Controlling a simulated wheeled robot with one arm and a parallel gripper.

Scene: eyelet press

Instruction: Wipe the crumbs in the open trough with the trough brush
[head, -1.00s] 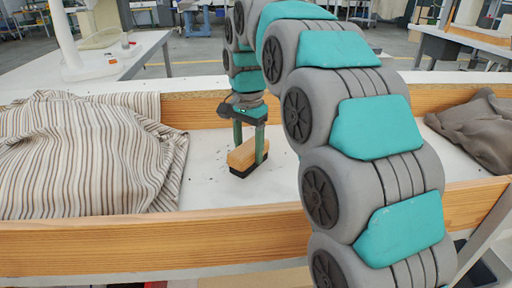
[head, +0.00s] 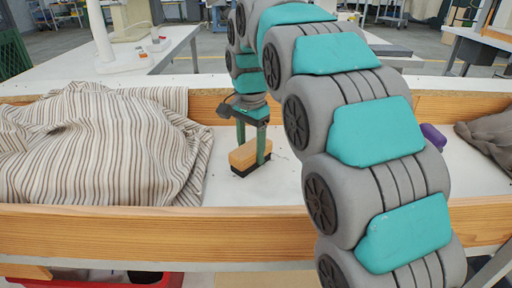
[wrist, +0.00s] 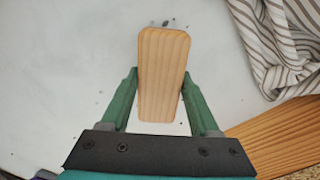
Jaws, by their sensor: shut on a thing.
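The trough brush (head: 248,155), a pale wooden block with dark bristles, is upright on the white floor of the open trough (head: 240,190). My gripper (head: 252,150) is shut on the brush from above, with a green finger on each side. In the wrist view the brush's wooden back (wrist: 163,75) sits between the fingertips (wrist: 160,85). A few dark crumbs (wrist: 101,97) lie beside and beyond the brush. The bristles are hidden in the wrist view, and the trough behind my arm is hidden in the head view.
A striped cloth (head: 100,145) lies crumpled in the trough at left, close to the brush. A purple object (head: 433,136) and a grey-brown cloth (head: 487,135) lie at right. The trough's wooden front wall (head: 150,232) runs across. A red bin (head: 165,282) shows below.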

